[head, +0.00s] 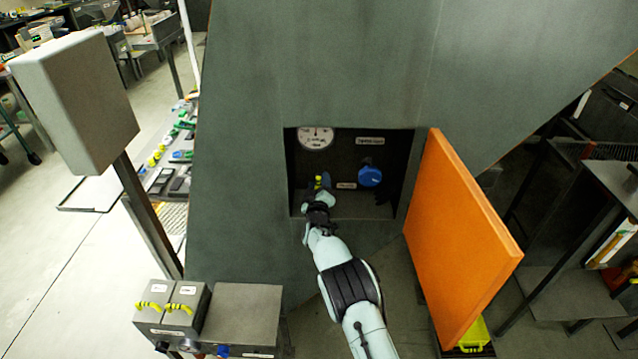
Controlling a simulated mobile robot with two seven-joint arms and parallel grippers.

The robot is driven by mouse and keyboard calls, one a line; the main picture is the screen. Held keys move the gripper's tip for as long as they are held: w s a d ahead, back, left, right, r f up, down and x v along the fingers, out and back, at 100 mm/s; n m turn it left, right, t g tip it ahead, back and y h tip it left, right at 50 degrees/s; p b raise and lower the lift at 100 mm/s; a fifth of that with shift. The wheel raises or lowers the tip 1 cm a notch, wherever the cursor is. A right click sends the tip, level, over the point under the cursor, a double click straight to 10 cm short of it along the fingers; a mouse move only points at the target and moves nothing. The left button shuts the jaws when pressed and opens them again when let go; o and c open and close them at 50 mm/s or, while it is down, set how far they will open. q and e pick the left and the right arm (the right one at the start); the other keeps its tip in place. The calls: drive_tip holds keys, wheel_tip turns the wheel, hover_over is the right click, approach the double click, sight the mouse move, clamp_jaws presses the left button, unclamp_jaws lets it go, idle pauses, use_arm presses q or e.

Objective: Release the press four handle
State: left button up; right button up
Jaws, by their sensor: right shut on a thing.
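A dark recess (345,150) opens in the large grey-green machine wall. My right arm reaches up into it from below. My right gripper (320,188) is at the recess's left side, shut on a small handle (319,180) with yellow on it. The gripper hides most of this handle, and I cannot read a label that names it as press four. My left gripper is not in view.
A round blue knob (370,177) and a white dial gauge (315,138) are in the recess. An orange door panel (455,240) stands open on its right. A grey box with yellow handles (160,305) stands lower left, and a grey post-mounted box (75,100) upper left.

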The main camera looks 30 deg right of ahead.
drive_tip(key=shift+f, duration=0.1)
idle(0.3)
drive_tip(key=o, duration=1)
drive_tip(key=shift+c, duration=0.2)
drive_tip(key=shift+s+a, duration=0.3)
drive_tip(key=shift+s, duration=0.15)
drive_tip(key=b+v, duration=0.2)
drive_tip(key=v, duration=1)
drive_tip(key=shift+s, duration=0.25)
